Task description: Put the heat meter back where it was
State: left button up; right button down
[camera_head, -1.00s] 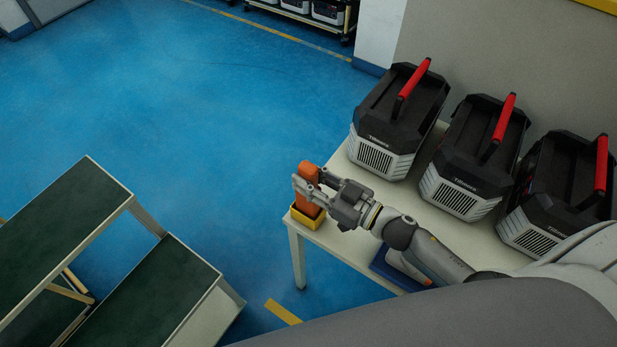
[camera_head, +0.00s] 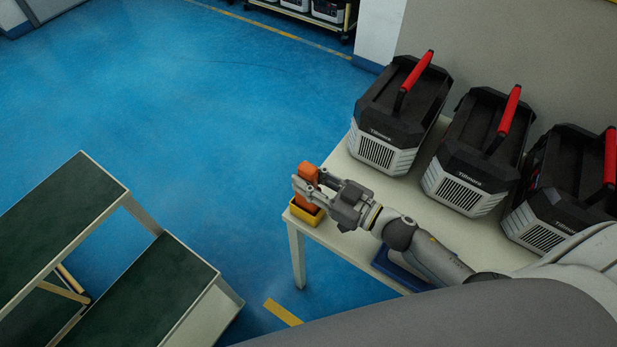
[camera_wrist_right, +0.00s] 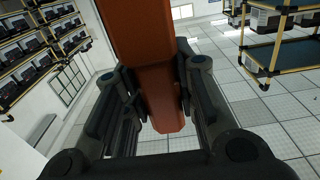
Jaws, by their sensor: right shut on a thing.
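The heat meter is an orange handheld body (camera_head: 308,174), upright at the left end of the white table. My right gripper (camera_head: 308,187) is shut on it. In the right wrist view the orange heat meter (camera_wrist_right: 148,60) runs between the two fingers of my right gripper (camera_wrist_right: 150,95). A small yellow holder (camera_head: 307,212) stands on the table corner directly below the meter. The meter's lower end is at or in the holder; the fingers hide how deep it sits. My left gripper is not in view.
Several black and grey cases with red handles, one here (camera_head: 400,105), stand along the back of the white table (camera_head: 345,235). A blue tray (camera_head: 388,268) lies under my right arm. Green-topped shelving (camera_head: 60,215) stands at the left. Blue floor between is clear.

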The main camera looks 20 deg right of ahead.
jog(key=shift+f, duration=0.25)
jog(key=c, duration=1.1)
grip_release()
jog(key=shift+f, duration=0.1)
jog(key=v, duration=1.2)
